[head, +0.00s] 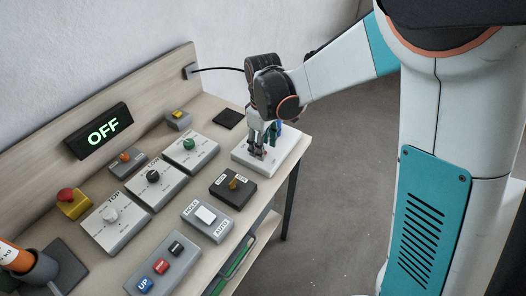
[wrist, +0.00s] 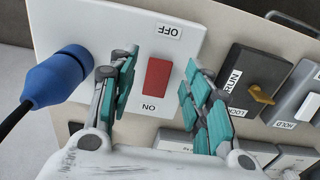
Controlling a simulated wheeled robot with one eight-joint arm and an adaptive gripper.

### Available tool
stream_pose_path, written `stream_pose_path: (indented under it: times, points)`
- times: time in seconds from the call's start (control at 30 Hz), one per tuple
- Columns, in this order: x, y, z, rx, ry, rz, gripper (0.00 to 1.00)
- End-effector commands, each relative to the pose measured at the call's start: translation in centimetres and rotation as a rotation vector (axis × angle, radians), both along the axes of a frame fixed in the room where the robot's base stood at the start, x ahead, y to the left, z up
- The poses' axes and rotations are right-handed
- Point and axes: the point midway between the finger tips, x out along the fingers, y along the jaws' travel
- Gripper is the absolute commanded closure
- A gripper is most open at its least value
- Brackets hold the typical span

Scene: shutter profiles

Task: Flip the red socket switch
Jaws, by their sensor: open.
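The red socket switch (wrist: 157,77) is an upright red rocker on a white socket plate (wrist: 205,22), between an OFF label and an ON label that read upside down in the wrist view. In the head view the white plate (head: 286,160) is at the right end of the bench, and my gripper hides the switch there. My gripper (wrist: 159,64) is open, one teal-padded finger on each side of the switch, holding nothing. In the head view my gripper (head: 258,148) points down over the plate. I cannot tell whether the fingertips touch it.
A blue plug (wrist: 60,76) with a black cable sits left of the switch in the wrist view. A black RUN/LOCK key switch (wrist: 258,75) stands to the right. The bench holds several other switch boxes, and a display (head: 100,130) reads OFF in green.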

Motion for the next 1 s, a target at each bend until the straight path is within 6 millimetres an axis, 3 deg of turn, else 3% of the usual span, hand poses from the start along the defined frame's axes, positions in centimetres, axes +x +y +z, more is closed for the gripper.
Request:
stream_pose_path:
  times: [0.2,0.5,0.57,0.7,1.0]
  points:
    - [0.0,0.0,-1.7,0.0,0.0,0.0,0.55]
    - [0.0,0.0,-1.8,0.0,0.0,0.0,0.55]
    - [0.0,0.0,-1.8,0.0,0.0,0.0,0.66]
    - [0.0,0.0,-1.8,0.0,0.0,0.0,0.98]
    - [0.1,0.2,-1.8,-0.048,0.039,0.002,0.99]
